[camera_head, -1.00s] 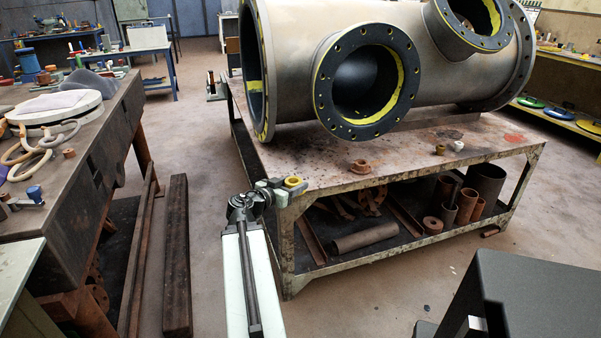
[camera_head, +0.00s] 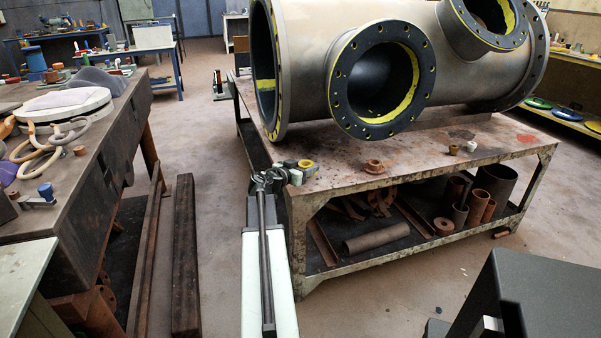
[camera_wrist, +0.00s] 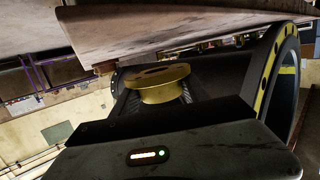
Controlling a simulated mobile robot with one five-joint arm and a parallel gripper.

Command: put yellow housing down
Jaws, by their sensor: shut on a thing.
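The yellow housing (camera_head: 305,164) is a small round piece held at the end of my arm, above or near the front left corner of the workbench (camera_head: 425,172). In the wrist view the yellow housing (camera_wrist: 160,84) sits between the dark fingers, its broad top face showing. My gripper (camera_head: 293,170) is shut on it; it also fills the lower wrist view (camera_wrist: 160,98). Whether the housing touches the bench top I cannot tell.
A large flanged pipe (camera_head: 310,60) lies across the bench. A rusty flange (camera_head: 374,166), a small yellow-brown piece (camera_head: 453,150) and a white piece (camera_head: 471,147) stand on the bench top. Bare bench surface lies between the gripper and the rusty flange.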

